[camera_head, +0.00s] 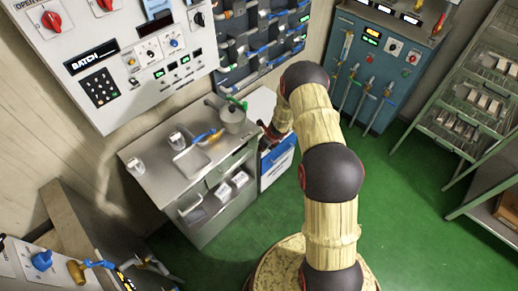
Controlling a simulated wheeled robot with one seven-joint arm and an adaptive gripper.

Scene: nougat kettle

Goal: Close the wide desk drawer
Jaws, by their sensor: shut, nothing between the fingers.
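The metal desk (160,175) stands against the wall at left of centre. A wide drawer front (232,163) shows under the right part of its top; from this angle I cannot tell how far it stands out. My arm arches over from the lower right. My gripper (265,129) is at the desk's right end, close to the white and blue cabinet. It is small, dark and partly hidden by my own wrist; it is shut with nothing held. I cannot tell whether it touches the desk or the cabinet.
Green floor (420,235) is clear at right, before racks (470,110).

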